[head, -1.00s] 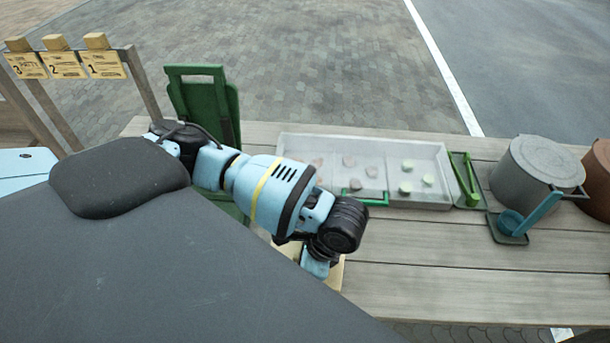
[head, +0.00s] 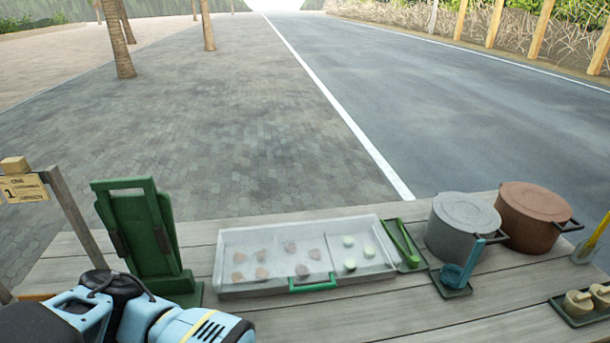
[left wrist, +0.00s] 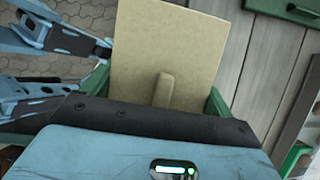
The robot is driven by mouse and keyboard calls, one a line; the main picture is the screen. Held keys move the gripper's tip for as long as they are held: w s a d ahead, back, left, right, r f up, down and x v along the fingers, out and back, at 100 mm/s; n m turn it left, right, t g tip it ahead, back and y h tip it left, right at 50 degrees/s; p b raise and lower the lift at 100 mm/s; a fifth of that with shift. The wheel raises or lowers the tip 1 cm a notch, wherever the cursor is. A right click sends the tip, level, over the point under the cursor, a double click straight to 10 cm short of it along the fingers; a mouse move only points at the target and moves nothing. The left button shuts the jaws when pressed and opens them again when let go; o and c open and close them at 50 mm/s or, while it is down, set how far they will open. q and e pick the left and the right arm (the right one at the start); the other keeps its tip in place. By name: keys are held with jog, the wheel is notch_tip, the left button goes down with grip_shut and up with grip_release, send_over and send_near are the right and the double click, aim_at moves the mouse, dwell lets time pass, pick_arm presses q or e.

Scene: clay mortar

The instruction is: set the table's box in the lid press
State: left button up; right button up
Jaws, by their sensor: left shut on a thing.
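My left gripper, seen by its body's dark front edge (left wrist: 150,120) in the left wrist view, is shut on a flat beige piece, apparently the box (left wrist: 148,40). A beige upright grip stands out from its face; my gripper's body hides the fingertips and the lower part. Green parts (left wrist: 97,80) show on both sides of the box; whether they touch it I cannot tell. In the head view a tall green stand (head: 150,235), apparently the lid press, stands at the table's left end. My right gripper shows nowhere.
On the plank table (head: 410,318), a clear-lidded tray (head: 225,262) holds pinkish and green pieces. Right of it are green tongs (head: 406,243), a blue ladle (head: 460,270), a grey pot (head: 463,225) and a brown pot (head: 535,215).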

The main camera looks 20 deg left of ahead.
pick_arm(q)
jog(key=shift+w, duration=0.1)
jog(key=w+a+r+n+g+h, duration=0.2)
jog(key=w+a+r+n+h, duration=0.1)
jog(key=w+r+n, duration=0.9)
jog(key=w+r+h, duration=0.1)
jog(key=w+r, duration=0.1)
jog(key=w, duration=0.2)
jog(key=shift+w+a+r+n+g, duration=0.2)
jog(key=shift+w+n+g, duration=0.1)
jog(key=shift+w+n, duration=0.1)
jog(key=shift+s, duration=0.1)
